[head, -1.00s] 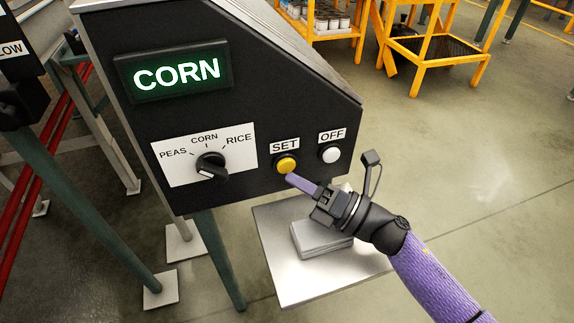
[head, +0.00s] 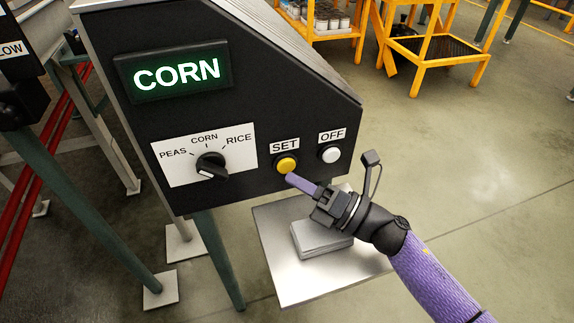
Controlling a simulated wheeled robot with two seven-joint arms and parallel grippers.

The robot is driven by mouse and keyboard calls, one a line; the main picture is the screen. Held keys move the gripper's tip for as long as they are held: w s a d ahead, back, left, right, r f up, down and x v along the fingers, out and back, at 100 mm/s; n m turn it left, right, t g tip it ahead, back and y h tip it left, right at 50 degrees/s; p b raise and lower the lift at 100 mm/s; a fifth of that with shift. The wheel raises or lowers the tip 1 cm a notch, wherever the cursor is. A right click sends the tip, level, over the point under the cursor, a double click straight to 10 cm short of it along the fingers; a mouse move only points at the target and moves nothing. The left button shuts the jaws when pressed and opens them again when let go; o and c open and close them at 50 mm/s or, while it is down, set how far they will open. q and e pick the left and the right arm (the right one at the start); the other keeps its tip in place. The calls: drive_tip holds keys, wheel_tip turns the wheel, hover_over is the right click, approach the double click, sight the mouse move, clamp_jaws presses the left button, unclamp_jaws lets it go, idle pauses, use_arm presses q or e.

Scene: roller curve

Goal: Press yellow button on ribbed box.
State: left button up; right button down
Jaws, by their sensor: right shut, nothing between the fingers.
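The black control box (head: 200,120) has a lit display (head: 177,76) reading CORN. The yellow button (head: 286,166) sits on its front face under a SET label. My right gripper (head: 291,180) is shut and empty. Its purple fingertips are just below and slightly right of the yellow button, very close to it; I cannot tell whether they touch it. The button's face shows almost fully. My left gripper is not in view.
A white button (head: 330,154) under an OFF label is right of the yellow one. A selector knob (head: 211,166) with PEAS, CORN and RICE marks is to the left. A metal plate (head: 284,279) lies below. Yellow racks (head: 418,82) stand behind on open floor.

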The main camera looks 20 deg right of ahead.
drive_tip(key=shift+w, duration=0.1)
idle(0.3)
drive_tip(key=shift+w, duration=0.3)
